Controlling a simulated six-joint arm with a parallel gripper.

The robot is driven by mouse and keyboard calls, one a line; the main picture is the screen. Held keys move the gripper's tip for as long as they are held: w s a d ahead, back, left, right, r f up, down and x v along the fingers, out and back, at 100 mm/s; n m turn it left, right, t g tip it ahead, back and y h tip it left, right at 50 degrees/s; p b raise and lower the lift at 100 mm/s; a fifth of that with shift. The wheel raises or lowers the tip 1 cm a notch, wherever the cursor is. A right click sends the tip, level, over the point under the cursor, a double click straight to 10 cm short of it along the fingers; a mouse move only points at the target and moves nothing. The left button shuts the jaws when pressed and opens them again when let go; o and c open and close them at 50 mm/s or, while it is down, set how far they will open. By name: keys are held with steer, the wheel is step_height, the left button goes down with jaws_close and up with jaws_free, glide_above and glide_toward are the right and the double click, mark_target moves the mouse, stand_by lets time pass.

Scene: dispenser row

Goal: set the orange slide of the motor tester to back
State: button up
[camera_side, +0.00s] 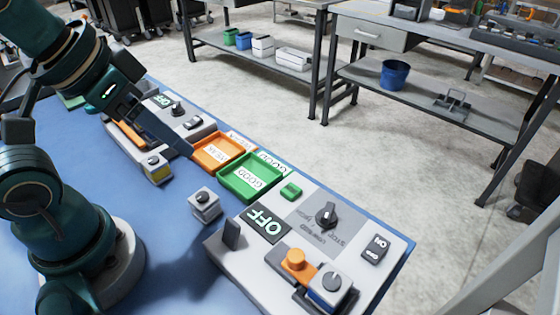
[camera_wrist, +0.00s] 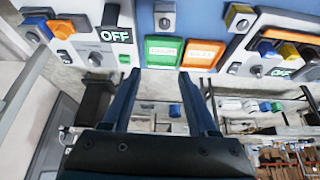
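Two grey testers stand on the blue bench, and I cannot read which is the motor tester. The near tester (camera_side: 383,272) has an orange slide knob (camera_side: 297,260) beside a blue-and-white block with a dial; this knob shows in the wrist view (camera_wrist: 61,29). The far tester (camera_side: 187,135) has an orange part (camera_side: 130,133) beside a yellow-and-white block; it shows at the right in the wrist view (camera_wrist: 287,33). My gripper (camera_side: 190,152) is open and empty above the bench between the testers, apart from both slides. In the wrist view, its fingers (camera_wrist: 160,75) stand apart.
An orange tray (camera_side: 218,141) and a green tray (camera_side: 226,180) lie between the testers. A small grey knob box (camera_side: 205,206) and a small green block (camera_side: 291,191) stand nearby. The near tester carries an upright dark post (camera_side: 232,235), an OFF display (camera_side: 264,223) and a black knob (camera_side: 327,214).

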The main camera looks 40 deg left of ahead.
steer(key=w+d+r+m+g, duration=0.1)
steer(key=w+d+r+m, duration=0.1)
steer(key=w+d+r, duration=0.15)
steer(key=m+g, duration=0.5)
steer(key=m, duration=0.2)
glide_above(296, 255)
step_height(296, 255, down, 9)
steer(key=shift+f, duration=2.65)
jaws_close()
